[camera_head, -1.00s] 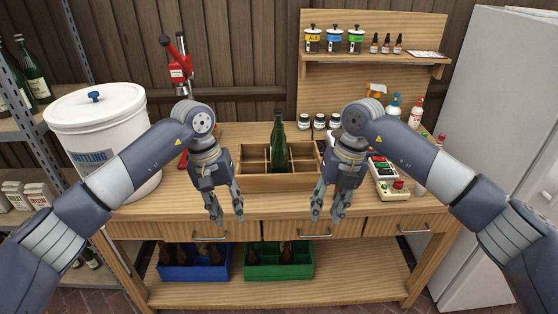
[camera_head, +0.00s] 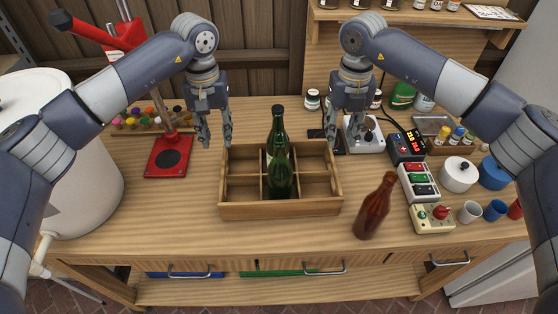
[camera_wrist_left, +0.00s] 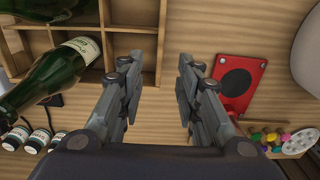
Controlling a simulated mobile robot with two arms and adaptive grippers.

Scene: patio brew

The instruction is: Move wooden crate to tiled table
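The wooden crate (camera_head: 280,209) is a divided box on the wooden workbench, in the middle of the head view. Green bottles (camera_head: 279,180) stand in its middle compartments. In the left wrist view, the crate's edge (camera_wrist_left: 135,30) and a labelled green bottle (camera_wrist_left: 52,75) show at upper left. My left gripper (camera_head: 214,140) is open and empty, just off the crate's far left corner. It also shows in the left wrist view (camera_wrist_left: 158,95), fingers apart. My right gripper (camera_head: 347,140) is open and empty near the crate's far right corner. No tiled table is in view.
A brown bottle (camera_head: 375,207) stands close right of the crate. Further right are a switch box (camera_head: 418,183), a white pot (camera_head: 459,175) and cups (camera_head: 469,212). A red bottle capper (camera_head: 168,156) and a white bucket (camera_head: 70,170) are on the left.

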